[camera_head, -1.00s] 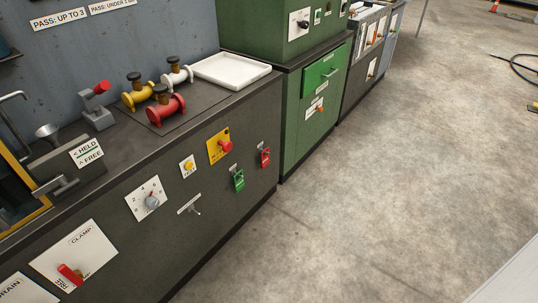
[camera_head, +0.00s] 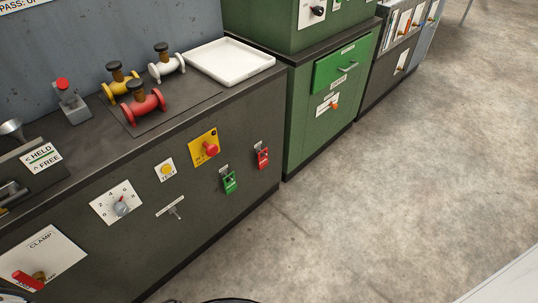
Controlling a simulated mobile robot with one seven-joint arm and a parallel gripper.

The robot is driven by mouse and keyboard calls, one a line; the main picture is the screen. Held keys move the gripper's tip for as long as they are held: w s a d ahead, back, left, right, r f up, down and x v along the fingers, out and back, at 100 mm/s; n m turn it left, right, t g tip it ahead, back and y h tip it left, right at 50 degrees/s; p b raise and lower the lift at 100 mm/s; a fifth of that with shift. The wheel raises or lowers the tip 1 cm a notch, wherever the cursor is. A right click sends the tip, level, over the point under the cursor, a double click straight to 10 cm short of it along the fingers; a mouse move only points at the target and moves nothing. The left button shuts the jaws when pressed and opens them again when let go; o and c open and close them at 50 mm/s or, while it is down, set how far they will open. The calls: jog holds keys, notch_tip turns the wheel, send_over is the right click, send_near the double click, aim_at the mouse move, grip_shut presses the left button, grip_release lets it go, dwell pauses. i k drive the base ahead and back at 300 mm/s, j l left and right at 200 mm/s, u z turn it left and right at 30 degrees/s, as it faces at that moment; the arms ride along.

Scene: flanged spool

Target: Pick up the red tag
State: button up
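The red tag (camera_head: 262,158) hangs on the front face of the dark grey bench, near its right end, below a small light fitting. A green tag (camera_head: 229,182) hangs to its left and a little lower. Both hang apart from each other. My gripper is not in view.
The bench top carries a red spool (camera_head: 144,106), a yellow spool (camera_head: 119,80), a white spool (camera_head: 166,63) and a white tray (camera_head: 230,62). A red button (camera_head: 211,149) and a lever (camera_head: 176,212) stick out of the front. The concrete floor (camera_head: 400,180) is clear on the right.

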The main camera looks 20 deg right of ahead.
aim_at(263, 161)
jog(key=i+l, duration=0.1)
jog(key=l, duration=0.3)
jog(key=i+l, duration=0.15)
jog(key=l, duration=0.25)
jog(key=i+l+u, duration=0.1)
jog(key=l, duration=0.3)
jog(key=i+l, duration=0.1)
jog(key=l, duration=0.3)
jog(key=i+l+u, duration=0.1)
jog(key=l, duration=0.35)
